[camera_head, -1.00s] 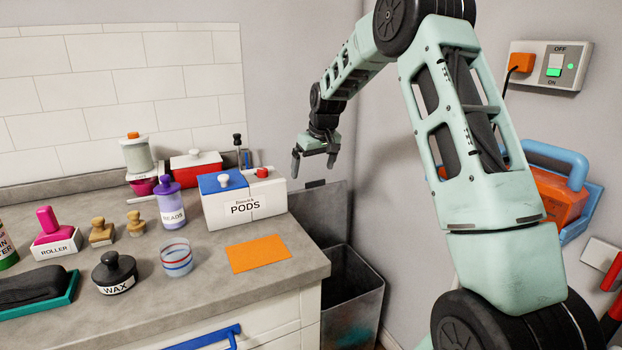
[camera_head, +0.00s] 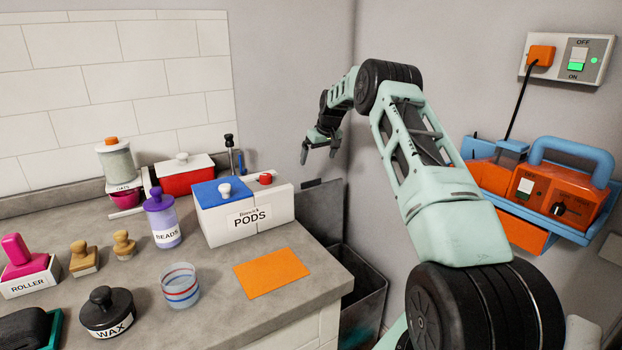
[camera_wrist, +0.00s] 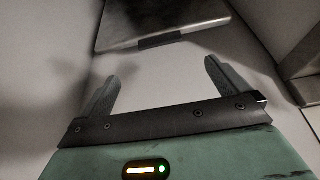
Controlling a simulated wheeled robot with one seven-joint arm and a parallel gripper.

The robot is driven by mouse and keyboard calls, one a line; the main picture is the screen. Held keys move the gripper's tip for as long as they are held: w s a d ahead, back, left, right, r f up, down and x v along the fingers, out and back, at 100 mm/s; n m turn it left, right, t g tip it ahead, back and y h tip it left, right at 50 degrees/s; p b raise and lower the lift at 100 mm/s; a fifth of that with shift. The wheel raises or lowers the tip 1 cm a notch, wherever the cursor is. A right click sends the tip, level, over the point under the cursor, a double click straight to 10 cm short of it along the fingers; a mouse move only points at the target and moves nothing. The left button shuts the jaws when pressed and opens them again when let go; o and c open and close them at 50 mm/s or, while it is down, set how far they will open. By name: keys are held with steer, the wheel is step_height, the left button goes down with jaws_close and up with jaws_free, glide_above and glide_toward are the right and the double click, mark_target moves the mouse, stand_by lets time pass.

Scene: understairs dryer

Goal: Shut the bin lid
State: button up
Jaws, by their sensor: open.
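The grey bin (camera_head: 364,300) stands on the floor at the right end of the counter. Its lid (camera_head: 322,215) is up, raised behind the opening near the wall, with a dark handle strip (camera_head: 312,183) at its top edge. In the wrist view the lid (camera_wrist: 185,14) shows at the top, with the handle strip (camera_wrist: 161,41) ahead of the fingers. My gripper (camera_head: 319,155) is open and empty, a little above the lid's top edge. It also shows in the wrist view (camera_wrist: 160,78), with nothing between its fingers. The counter partly hides the bin.
The counter (camera_head: 215,262) holds a PODS box (camera_head: 245,222), an orange sheet (camera_head: 271,273), a striped cup (camera_head: 180,287) and several containers. An orange case (camera_head: 555,190) on a blue wall tray and a socket panel (camera_head: 567,59) are at the right.

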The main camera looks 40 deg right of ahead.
mark_target(312, 187)
steer(key=x, duration=1.1)
steer(key=shift+w+f+p, duration=0.2)
steer(key=shift+f+p, duration=0.1)
steer(key=shift+p, duration=0.1)
